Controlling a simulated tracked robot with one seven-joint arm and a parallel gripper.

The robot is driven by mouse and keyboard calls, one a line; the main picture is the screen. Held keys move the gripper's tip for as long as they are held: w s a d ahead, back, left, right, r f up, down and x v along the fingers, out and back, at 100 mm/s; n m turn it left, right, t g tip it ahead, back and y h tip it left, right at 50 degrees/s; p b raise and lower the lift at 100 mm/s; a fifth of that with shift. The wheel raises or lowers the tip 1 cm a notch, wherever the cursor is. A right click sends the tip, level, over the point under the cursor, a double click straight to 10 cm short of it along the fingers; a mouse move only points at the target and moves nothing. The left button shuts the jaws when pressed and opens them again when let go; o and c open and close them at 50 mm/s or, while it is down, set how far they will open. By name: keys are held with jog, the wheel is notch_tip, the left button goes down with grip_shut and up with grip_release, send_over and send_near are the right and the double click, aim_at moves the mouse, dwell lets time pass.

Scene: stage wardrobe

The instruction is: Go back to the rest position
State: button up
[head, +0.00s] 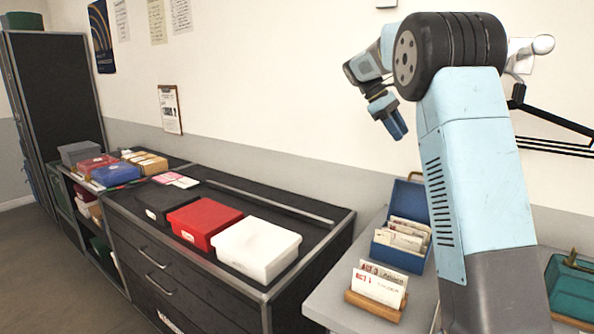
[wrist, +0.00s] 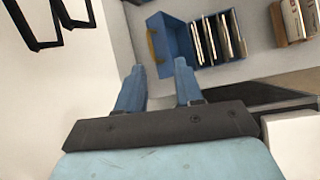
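My gripper (head: 398,128) hangs in the air in front of the wall, above the right end of the black cabinet. In the wrist view my gripper (wrist: 158,74) has its two blue fingers apart, with nothing between them. My arm is raised and bent at the right of the head view. The gripper touches nothing that I can see.
Black cabinet (head: 318,232) bears a white box (head: 257,248), a red box (head: 204,222) and a black box (head: 163,203). On the grey table (head: 330,297) stand a blue card box (head: 402,254) and a wooden card holder (head: 375,308). Air around the gripper is clear.

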jog(key=s+a+r+m+t+y, duration=0.2)
jog(key=s+m+t+y, duration=0.2)
jog(key=s, duration=1.8)
jog(key=s+a+f+m+t+y, duration=0.1)
jog(key=s+a+f+m+t, duration=0.1)
jog(key=s+f, duration=0.3)
jog(key=s+a+f+m+t+y, duration=0.1)
jog(key=s+a+f+m+t, duration=0.1)
jog(key=s, duration=1.2)
notch_tip(320, 180, down, 3)
jog(key=shift+s+a+r+m+y, duration=0.1)
jog(key=shift+s+a+m+y, duration=0.2)
jog(key=shift+a+m+y, duration=0.25)
